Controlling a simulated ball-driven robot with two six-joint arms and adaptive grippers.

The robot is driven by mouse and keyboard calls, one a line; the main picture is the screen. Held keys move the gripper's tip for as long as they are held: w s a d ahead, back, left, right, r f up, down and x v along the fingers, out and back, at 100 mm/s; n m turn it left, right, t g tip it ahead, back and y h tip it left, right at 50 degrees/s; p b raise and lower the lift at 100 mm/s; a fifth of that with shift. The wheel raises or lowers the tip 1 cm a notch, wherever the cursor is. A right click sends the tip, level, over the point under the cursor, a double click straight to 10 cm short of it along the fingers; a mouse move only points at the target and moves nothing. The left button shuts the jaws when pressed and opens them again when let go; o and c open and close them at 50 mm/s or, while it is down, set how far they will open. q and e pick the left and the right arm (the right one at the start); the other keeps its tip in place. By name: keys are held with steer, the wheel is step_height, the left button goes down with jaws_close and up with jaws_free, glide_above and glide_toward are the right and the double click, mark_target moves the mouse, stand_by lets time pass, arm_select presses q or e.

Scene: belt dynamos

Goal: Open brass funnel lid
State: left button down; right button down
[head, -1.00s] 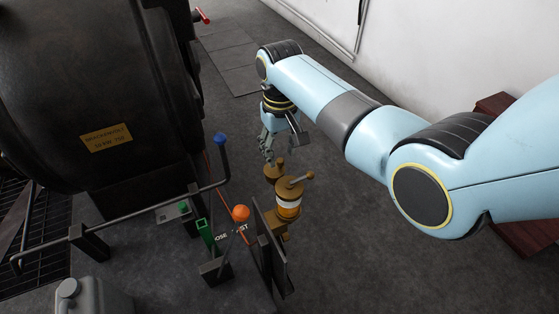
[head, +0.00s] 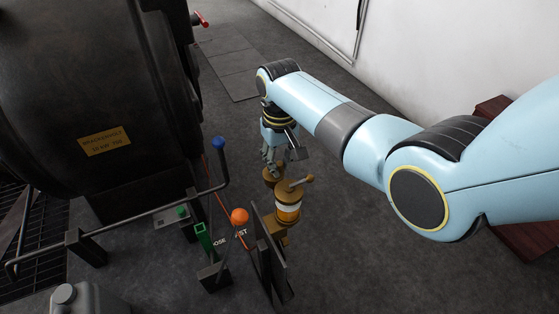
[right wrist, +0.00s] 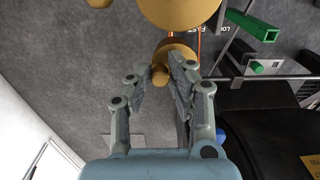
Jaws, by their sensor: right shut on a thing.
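The brass funnel lid (head: 272,176) is behind the brass oiler with the white band, partly hidden by my fingers. In the right wrist view, its round brass top (right wrist: 178,53) has a short knob (right wrist: 160,76) sticking out toward me. My right gripper (head: 268,168) reaches down to it from above and behind. In the right wrist view, the gripper (right wrist: 158,78) has one finger on each side of the knob and is shut on it. The lid looks closed, though its far edge is hidden. My left gripper is out of view.
The brass oiler (head: 288,213) with its lever handle stands close in front. A dark upright plate (head: 272,250), an orange-knobbed lever (head: 240,216), a green lever (head: 204,238) and a blue-tipped bar (head: 219,143) crowd the left. A large black machine (head: 90,90) stands beyond.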

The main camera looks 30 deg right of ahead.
steer(key=shift+w, duration=0.1)
steer(key=n, duration=0.1)
steer(key=w+n+p, duration=0.1)
steer(key=n, duration=0.1)
steer(key=shift+w+a+r, duration=0.1)
steer(key=shift+w, duration=0.1)
steer(key=shift+w+a+n, duration=0.6)
steer(key=shift+n, duration=1.55)
steer(key=shift+w+a+n, duration=0.6)
steer(key=shift+a+n, duration=0.05)
steer(key=shift+n, duration=1.45)
steer(key=shift+w+a+n, duration=0.6)
steer(key=shift+n, duration=1.55)
steer(key=c, duration=1.2)
jaws_free()
